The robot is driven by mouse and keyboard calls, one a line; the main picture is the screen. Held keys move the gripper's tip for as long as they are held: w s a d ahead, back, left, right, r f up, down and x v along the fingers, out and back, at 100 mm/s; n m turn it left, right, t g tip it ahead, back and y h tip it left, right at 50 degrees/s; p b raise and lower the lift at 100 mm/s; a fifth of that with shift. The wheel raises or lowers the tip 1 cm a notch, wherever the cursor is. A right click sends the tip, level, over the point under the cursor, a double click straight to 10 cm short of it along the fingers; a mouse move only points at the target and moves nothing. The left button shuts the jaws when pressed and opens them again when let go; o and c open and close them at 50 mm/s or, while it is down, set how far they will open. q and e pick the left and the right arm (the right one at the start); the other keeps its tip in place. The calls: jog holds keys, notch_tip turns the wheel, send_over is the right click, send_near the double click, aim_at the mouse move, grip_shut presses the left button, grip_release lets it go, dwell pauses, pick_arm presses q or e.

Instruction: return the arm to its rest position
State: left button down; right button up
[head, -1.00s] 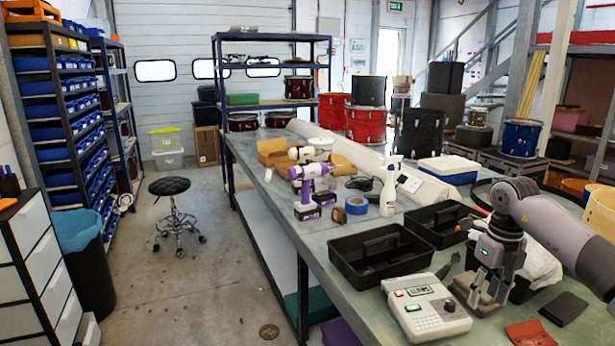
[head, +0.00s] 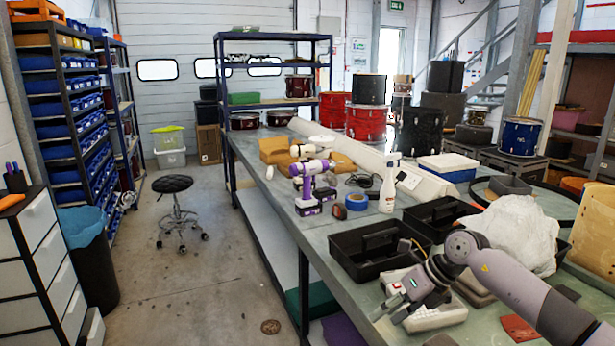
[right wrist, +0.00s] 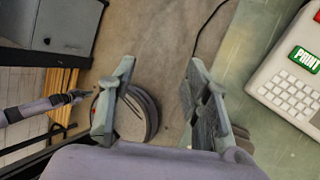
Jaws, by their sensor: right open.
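My right arm (head: 520,290) comes in from the lower right in the head view. Its gripper (head: 387,314) hangs at the bench's front edge, over the label printer (head: 440,316), which the gripper and wrist partly cover. In the right wrist view, the gripper's two fingers (right wrist: 160,100) are wide apart with nothing between them. The printer's keys and green label (right wrist: 290,88) show to their right, apart from the fingers. A grey-purple arm, seemingly my left one, shows at the left edge of that view. Its gripper (right wrist: 78,97) is too small to read.
The bench (head: 325,238) holds two black trays (head: 375,268), a purple drill (head: 311,170), blue tape (head: 356,202) and a white spray bottle (head: 388,188). A white cloth heap (head: 515,232) lies behind my right arm. The floor (head: 220,270) left of the bench is mostly clear.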

jog(key=s+a+r+y, duration=0.15)
jog(key=a+y, duration=0.35)
jog(key=a, duration=0.7)
jog(key=s+a+r+m+t+y, duration=0.3)
jog(key=a+r+m+t+y, duration=0.3)
jog(key=a+r+m+t, duration=0.1)
jog(key=d+f+m+t+h, duration=0.3)
jog(key=d+m+t+h, duration=0.8)
jog(key=m, duration=0.9)
jog(key=s+d+f+m+g+h, duration=0.7)
jog(key=s+d+f+m, duration=0.15)
jog(key=f, duration=0.45)
jog(key=s+d+f+m+g, duration=0.15)
jog(key=s+f+g, duration=0.35)
jog(key=s, duration=0.7)
jog(key=s+d+f+m+g, duration=0.15)
jog(key=s+f+g, duration=0.35)
jog(key=s, duration=0.6)
notch_tip(320, 180, down, 25)
jog(key=s+g, duration=0.1)
jog(key=s+d+f+g, duration=0.1)
jog(key=s+d+f, duration=0.1)
jog(key=s+f, duration=1.5)
jog(key=shift+s+d+f+y, duration=0.2)
jog(key=shift+y, duration=0.1)
